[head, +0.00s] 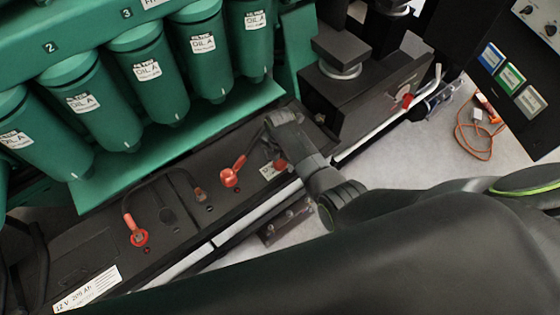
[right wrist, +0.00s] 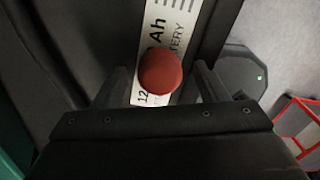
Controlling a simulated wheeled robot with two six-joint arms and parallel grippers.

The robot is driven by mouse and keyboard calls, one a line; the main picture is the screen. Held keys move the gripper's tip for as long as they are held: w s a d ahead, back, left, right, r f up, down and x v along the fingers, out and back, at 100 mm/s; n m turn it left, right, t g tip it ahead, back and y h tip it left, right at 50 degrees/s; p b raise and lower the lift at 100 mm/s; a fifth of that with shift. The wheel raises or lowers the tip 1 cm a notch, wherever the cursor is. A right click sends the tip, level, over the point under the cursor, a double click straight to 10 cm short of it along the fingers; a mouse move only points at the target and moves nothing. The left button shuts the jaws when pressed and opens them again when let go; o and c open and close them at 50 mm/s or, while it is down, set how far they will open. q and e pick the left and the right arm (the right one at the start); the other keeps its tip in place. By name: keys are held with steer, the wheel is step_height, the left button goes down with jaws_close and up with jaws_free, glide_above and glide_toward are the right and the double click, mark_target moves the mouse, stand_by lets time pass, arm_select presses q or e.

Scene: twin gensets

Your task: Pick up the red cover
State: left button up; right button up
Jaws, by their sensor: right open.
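A small round red cover (right wrist: 160,71) shows in the right wrist view, above a white battery label (right wrist: 172,27). It sits in the gap between the two fingers of my right gripper (right wrist: 158,88), which is open; I see no finger closed on it. In the head view, my right gripper (head: 284,148) is over the black battery top, and a red piece (head: 281,164) shows partly hidden beside it. My left gripper is not in view.
Green oil filters (head: 155,75) hang above the batteries (head: 85,258) at the upper left. A white rail (head: 385,125) runs along the battery edge. An orange cable (head: 478,140) lies on the floor at right, below a panel with coloured labels (head: 511,75).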

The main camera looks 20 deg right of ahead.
steer(key=shift+c, duration=0.4)
steer(key=c, duration=0.9)
steer(key=shift+c, duration=0.3)
steer(key=shift+r, duration=0.15)
